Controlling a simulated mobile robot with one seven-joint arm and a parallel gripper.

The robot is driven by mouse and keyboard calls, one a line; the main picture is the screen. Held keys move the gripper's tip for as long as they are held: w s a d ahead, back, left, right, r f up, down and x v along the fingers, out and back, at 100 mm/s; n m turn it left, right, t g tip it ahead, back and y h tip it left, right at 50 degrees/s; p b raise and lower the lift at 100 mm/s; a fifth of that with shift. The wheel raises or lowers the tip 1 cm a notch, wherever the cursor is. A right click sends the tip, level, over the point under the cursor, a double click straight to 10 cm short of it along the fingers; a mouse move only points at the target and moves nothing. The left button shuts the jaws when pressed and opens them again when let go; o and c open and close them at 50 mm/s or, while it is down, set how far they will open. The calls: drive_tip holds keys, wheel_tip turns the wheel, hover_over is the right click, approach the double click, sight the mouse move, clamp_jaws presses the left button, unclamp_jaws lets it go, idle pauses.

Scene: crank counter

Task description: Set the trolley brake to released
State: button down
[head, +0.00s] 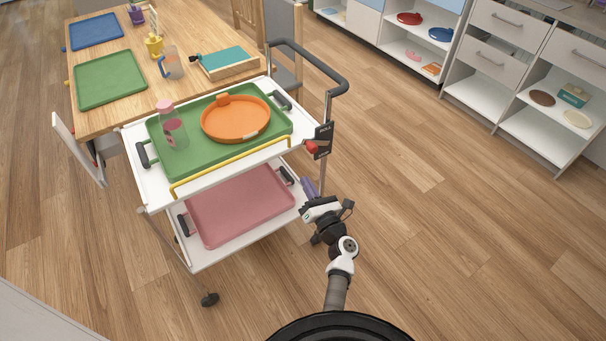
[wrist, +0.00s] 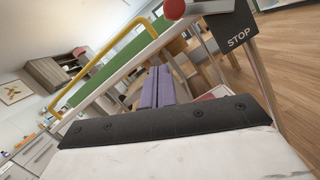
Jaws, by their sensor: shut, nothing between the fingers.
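The white trolley (head: 152,190) stands against the wooden table. On its right post is a dark brake plate (head: 324,140) with a red knob (head: 311,147) at its left side. In the wrist view the plate (wrist: 237,33) reads STOP, and the red knob (wrist: 174,9) is at the top edge, partly cut off. My gripper (head: 308,186) has purple fingers and is below the knob, beside the lower shelf. In the wrist view the fingers (wrist: 156,86) are shut together and empty, apart from the knob. The knob's lever is mostly hidden.
The trolley's top holds a green tray (head: 200,160) with an orange round dish (head: 236,118) and a bottle (head: 171,128). A yellow rail (head: 230,166) runs along its front edge. A red tray (head: 240,205) is on the lower shelf. Floor to the right is clear.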

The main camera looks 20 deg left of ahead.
drive_tip(key=v, duration=0.5)
drive_tip(key=shift+s+r+b, duration=0.1)
drive_tip(key=shift+s+b, duration=0.1)
drive_tip(key=shift+b, duration=0.15)
